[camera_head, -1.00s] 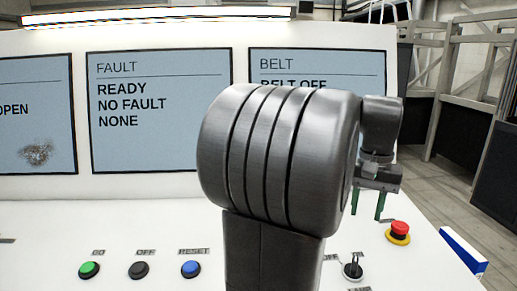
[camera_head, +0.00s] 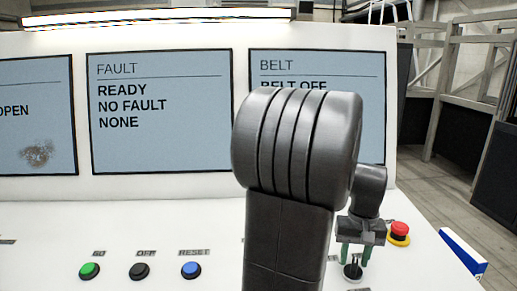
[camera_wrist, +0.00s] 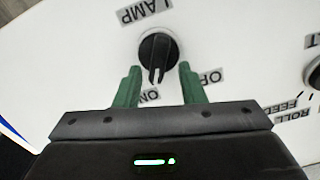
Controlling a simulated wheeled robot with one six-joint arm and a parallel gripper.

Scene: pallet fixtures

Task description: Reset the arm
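My gripper (camera_head: 356,254) is low over the right part of the white control panel in the head view, its green fingers pointing down. In the wrist view my gripper (camera_wrist: 160,82) is open, with a black rotary knob (camera_wrist: 157,50) just beyond and between the fingertips. The knob is labelled LAMP, with ON and OFF marks. It also shows in the head view (camera_head: 352,271), partly behind the fingers. I cannot tell whether the fingers touch it. My arm hides part of the panel and the BELT screen.
The panel (camera_head: 60,220) carries a green button (camera_head: 89,271), a black OFF button (camera_head: 139,271) and a blue RESET button (camera_head: 191,270). A red emergency stop (camera_head: 399,231) stands right of my gripper. The FAULT screen (camera_head: 160,150) reads READY, NO FAULT, NONE.

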